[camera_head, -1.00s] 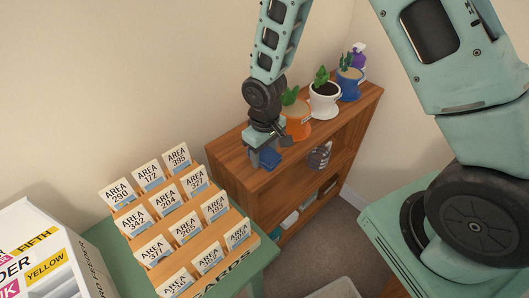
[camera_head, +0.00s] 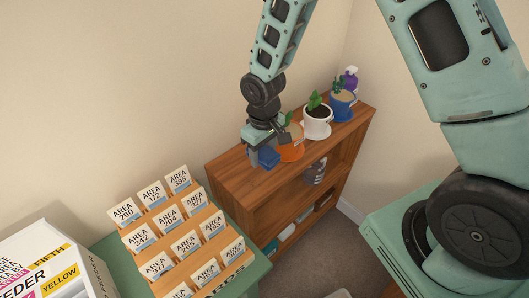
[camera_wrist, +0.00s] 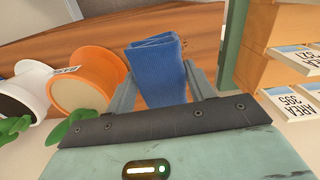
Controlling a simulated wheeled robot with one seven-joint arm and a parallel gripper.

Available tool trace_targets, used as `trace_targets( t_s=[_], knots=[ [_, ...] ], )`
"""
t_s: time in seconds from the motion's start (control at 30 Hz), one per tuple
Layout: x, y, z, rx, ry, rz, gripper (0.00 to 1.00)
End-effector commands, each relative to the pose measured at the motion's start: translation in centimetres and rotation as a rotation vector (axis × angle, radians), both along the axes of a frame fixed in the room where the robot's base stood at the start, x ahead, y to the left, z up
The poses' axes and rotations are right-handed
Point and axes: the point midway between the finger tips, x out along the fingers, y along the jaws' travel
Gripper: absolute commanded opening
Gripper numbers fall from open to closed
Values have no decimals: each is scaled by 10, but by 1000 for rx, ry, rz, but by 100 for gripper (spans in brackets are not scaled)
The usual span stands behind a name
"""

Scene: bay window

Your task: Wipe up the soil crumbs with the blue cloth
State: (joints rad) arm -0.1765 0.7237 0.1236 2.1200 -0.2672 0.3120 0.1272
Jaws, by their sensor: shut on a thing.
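My gripper (camera_head: 262,142) is over the left part of the wooden shelf unit's top (camera_head: 234,173), just left of the orange pot. It is shut on the blue cloth (camera_head: 267,156). In the wrist view the folded cloth (camera_wrist: 158,65) sticks out between the two fingers of my gripper (camera_wrist: 163,84), with the wooden top beyond it. I cannot tell whether the cloth touches the wood.
The orange pot (camera_head: 291,150) stands close beside my gripper. A white pot (camera_head: 317,121), a blue pot (camera_head: 341,105) and a purple spray bottle (camera_head: 350,80) stand farther right. A card rack (camera_head: 207,223) and a white box (camera_head: 50,262) are at the lower left.

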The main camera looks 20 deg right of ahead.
Motion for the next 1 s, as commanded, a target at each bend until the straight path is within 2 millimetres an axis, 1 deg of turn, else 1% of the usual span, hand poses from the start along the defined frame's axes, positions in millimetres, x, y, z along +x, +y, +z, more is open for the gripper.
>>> trace_targets(
  t_s=[0.03,0.53,0.83,1.0],
  knots=[
    [0,0,2,0,0,0,6],
    [0,0,1,0,0,0,6],
    [8,-1,-6,0,-2,-1,6],
    [7,-2,-9,0,0,-1,6]
  ],
)
